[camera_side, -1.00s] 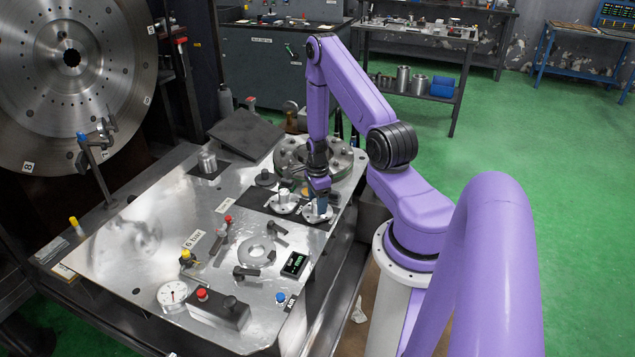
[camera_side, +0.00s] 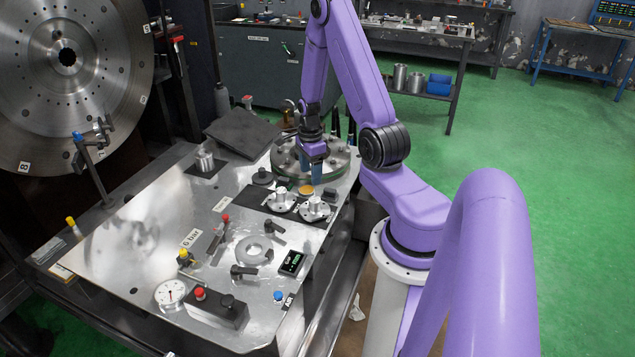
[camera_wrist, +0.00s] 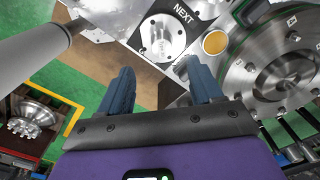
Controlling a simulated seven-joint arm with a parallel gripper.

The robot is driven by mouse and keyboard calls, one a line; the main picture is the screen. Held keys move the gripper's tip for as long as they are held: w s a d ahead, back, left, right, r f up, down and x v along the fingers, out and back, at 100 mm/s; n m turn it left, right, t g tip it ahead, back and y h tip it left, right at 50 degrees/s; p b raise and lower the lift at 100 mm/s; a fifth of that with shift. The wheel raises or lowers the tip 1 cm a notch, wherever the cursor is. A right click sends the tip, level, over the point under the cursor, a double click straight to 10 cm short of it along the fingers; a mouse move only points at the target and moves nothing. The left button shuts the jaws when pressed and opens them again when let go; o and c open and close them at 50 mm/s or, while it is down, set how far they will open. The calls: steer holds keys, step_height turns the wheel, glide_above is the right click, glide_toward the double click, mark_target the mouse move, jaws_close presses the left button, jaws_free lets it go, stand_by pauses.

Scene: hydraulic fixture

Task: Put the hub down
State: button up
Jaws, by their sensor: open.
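Two silver flanged hubs stand upright on the dark mat (camera_side: 250,193) in the side view, a left hub (camera_side: 281,201) and a right hub (camera_side: 314,209). The wrist view shows one hub (camera_wrist: 162,38) close up, its round flange flat on the mat beside the word NEXT. My gripper (camera_side: 316,182) is above and behind the right hub, apart from it. Its blue fingers are spread and empty in the wrist view (camera_wrist: 158,68).
A large bolted round flange (camera_side: 335,163) is just behind my gripper. A brass disc (camera_side: 306,189) lies near the hubs. Clamps, a dial gauge (camera_side: 170,293) and a button box (camera_side: 218,310) occupy the front of the plate. The plate's left part (camera_side: 135,240) is mostly clear.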

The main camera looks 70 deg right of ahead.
steer(key=w+a+r+n, duration=0.1)
steer(key=a+r+n, duration=0.5)
steer(key=a+n, duration=0.4)
steer(key=w+a+r+n, duration=0.1)
steer(key=a+r+n, duration=0.4)
steer(key=a+n, duration=0.6)
steer(key=s+a+r+n, duration=0.4)
steer(key=s+a+n, duration=0.2)
steer(key=s+n, duration=0.2)
steer(key=s+a+r+n, duration=0.4)
steer(key=s+a+n, duration=0.2)
steer(key=s+n, duration=0.3)
steer(key=shift+s+a+n, duration=0.2)
steer(key=shift+s+n, duration=0.1)
steer(key=shift+s, duration=0.3)
